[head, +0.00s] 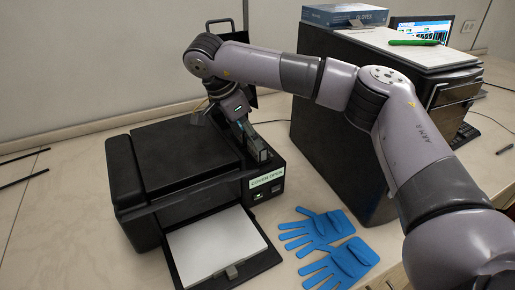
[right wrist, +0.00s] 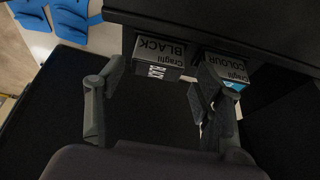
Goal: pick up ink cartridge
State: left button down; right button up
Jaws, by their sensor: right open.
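Two ink cartridges show in the right wrist view, side by side under a dark edge. The black-ink cartridge (right wrist: 160,52), lettered "BLACK", is on the left, and the colour cartridge (right wrist: 226,68), lettered "COLOUR", is on the right. My right gripper (right wrist: 160,78) is open, with the black cartridge in line with the gap between its fingers. The right finger overlaps part of the colour cartridge. I cannot tell whether the fingers touch either one. In the head view my right gripper (head: 256,150) reaches down into the right side of the black printer (head: 170,150), hiding the cartridges there. My left gripper is not in view.
The printer bears a "COVER OPEN" label (head: 267,178), and white paper (head: 215,245) lies in its front tray. Blue gloves (head: 325,240) lie to its right. A large dark cabinet (head: 325,130) with a glove box (head: 345,15) and green pen (head: 413,42) on top stands farther right.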

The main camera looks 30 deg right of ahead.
jog(key=x, duration=0.2)
jog(key=p+x, duration=0.1)
jog(key=shift+s+d+f, duration=0.15)
jog(key=shift+d+f, duration=0.1)
jog(key=shift+d, duration=0.15)
jog(key=shift+d+f, duration=0.2)
jog(key=shift+f, duration=0.25)
jog(key=shift+a, duration=0.1)
jog(key=c, duration=0.9)
jog(key=shift+r, duration=0.15)
jog(key=shift+r, duration=0.55)
notch_tip(320, 180, up, 7)
jog(key=shift+b, duration=0.65)
notch_tip(320, 180, up, 12)
jog(key=shift+f+p, duration=0.1)
jog(key=shift+p, duration=0.65)
